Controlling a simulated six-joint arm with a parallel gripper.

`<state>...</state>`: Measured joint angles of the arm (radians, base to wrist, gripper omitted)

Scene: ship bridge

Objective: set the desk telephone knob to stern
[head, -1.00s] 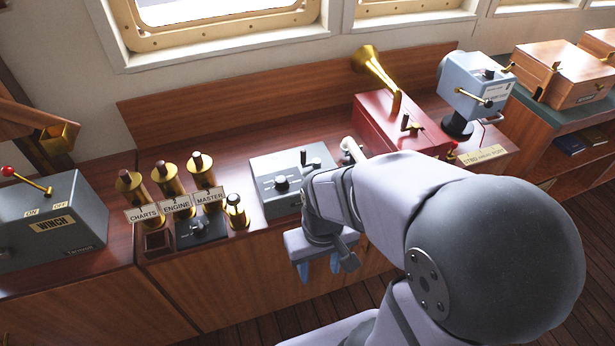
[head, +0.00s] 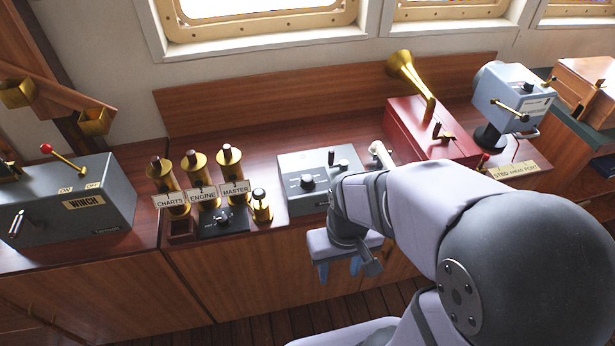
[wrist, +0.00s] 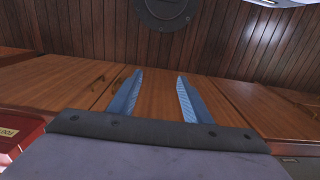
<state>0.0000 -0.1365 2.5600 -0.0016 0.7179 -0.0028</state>
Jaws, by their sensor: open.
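A grey box (head: 292,160) with a round black knob (head: 308,181) and a small upright lever sits on the wooden desk in the middle of the head view. A small black panel (head: 222,222) with its own knob sits before the brass pipes. I cannot tell which is the desk telephone; their markings are too small to read, stern included. My gripper (head: 340,270) points down in front of the desk's front edge, below the grey box and apart from it. Its blue fingers also show spread and empty in the wrist view (wrist: 158,80). My arm covers the box's right side.
Brass pipes labelled CHARTS, ENGINE and MASTER (head: 202,195) stand left of the box. A grey winch box (head: 100,205) is farther left. A red box with a brass horn (head: 408,78) and a pale blue device (head: 507,88) stand right. Wood floor lies in front.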

